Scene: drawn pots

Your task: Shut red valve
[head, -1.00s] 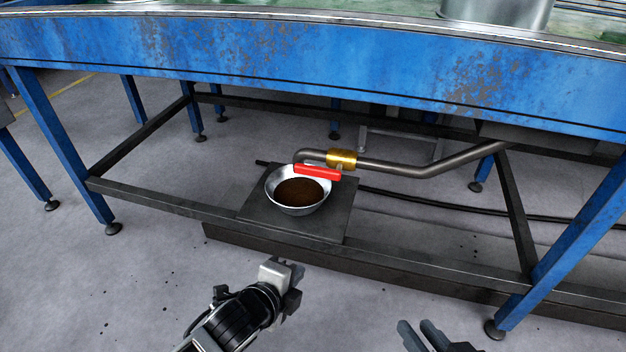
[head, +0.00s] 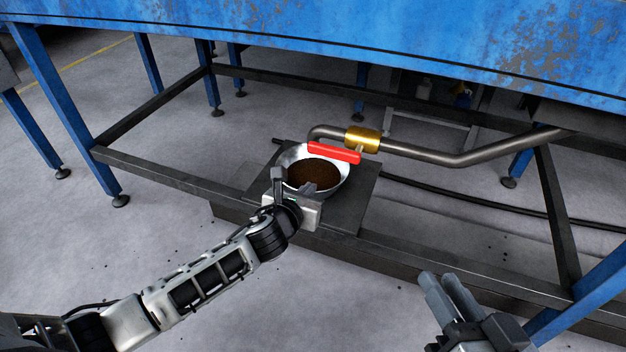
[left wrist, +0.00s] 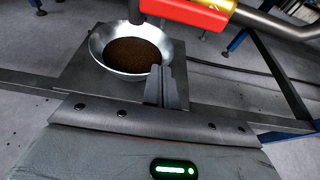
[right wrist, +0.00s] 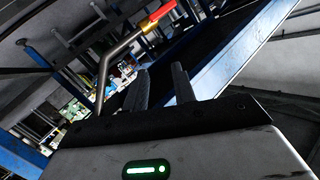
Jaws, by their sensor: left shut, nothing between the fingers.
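The red valve handle (head: 333,152) lies beside the brass valve body (head: 363,139), roughly parallel to the grey pipe (head: 430,155). The handle also shows at the top of the left wrist view (left wrist: 185,13) and small in the right wrist view (right wrist: 162,11). My left gripper (head: 308,188) is shut and empty, in front of the metal bowl and below the handle in the head view; its fingers show together in the left wrist view (left wrist: 165,80). My right gripper (head: 452,283) is open and empty, off to the lower right, apart from the valve.
A metal bowl (head: 340,182) of brown contents stands on a dark plate (head: 350,213) under the pipe outlet. A dark frame rail (head: 190,183) runs in front, and blue legs (head: 70,110) and the blue table edge (head: 300,22) surround the space. The floor in front is clear.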

